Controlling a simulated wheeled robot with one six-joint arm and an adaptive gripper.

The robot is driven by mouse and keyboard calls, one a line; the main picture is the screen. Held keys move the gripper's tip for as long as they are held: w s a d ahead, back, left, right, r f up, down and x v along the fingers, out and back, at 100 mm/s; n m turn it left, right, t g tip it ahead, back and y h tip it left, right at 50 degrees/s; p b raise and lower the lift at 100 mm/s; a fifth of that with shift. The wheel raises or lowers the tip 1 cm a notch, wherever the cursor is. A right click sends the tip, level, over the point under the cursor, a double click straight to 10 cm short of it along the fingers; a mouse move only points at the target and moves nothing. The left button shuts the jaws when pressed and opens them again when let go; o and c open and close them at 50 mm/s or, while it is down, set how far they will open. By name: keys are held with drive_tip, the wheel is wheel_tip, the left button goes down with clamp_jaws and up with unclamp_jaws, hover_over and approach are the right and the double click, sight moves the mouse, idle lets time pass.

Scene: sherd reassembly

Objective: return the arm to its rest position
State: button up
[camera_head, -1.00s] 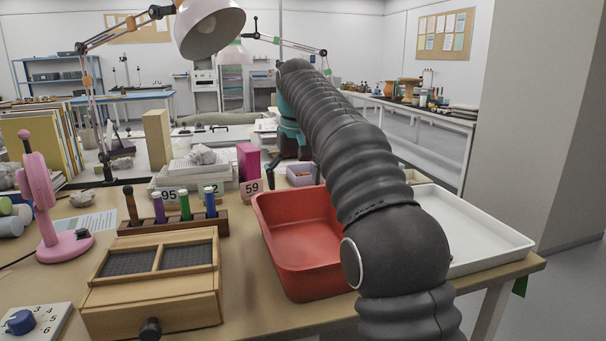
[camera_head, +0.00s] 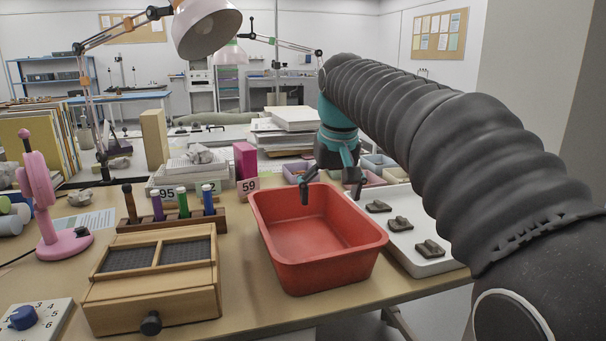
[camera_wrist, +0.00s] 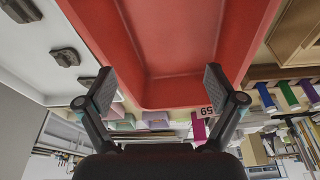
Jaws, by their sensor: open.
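My gripper (camera_head: 332,190) hangs over the back right part of the red bin in the head view, with its fingers spread. In the wrist view my gripper (camera_wrist: 158,92) shows two dark fingers wide apart with nothing between them. My arm, in a ribbed dark sleeve, reaches from the lower right towards the back middle. The red bin (camera_head: 300,275) looks empty inside; in the wrist view the red bin (camera_wrist: 170,45) fills the upper middle.
A white tray (camera_head: 425,264) right of the bin holds several dark sherds (camera_head: 378,206). A wooden box (camera_head: 150,295), a rack of coloured tubes (camera_head: 175,222), a pink stand (camera_head: 62,245) and a lamp (camera_head: 205,28) are to the left. Small coloured bins (camera_head: 378,161) stand behind.

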drive_tip(key=s+d+f+m+t, duration=0.1)
drive_tip(key=s+d+f, duration=0.4)
drive_tip(key=s+f, duration=0.3)
drive_tip(key=s+d+f+m+t, duration=0.1)
drive_tip(key=s+d+f, duration=0.4)
drive_tip(key=s, duration=1.2)
wheel_tip(320, 180, down, 4)
drive_tip(key=shift+s+d+f+t+h, duration=0.15)
drive_tip(key=shift+s+f+t+h, duration=0.05)
drive_tip(key=shift+f+t+h, duration=0.1)
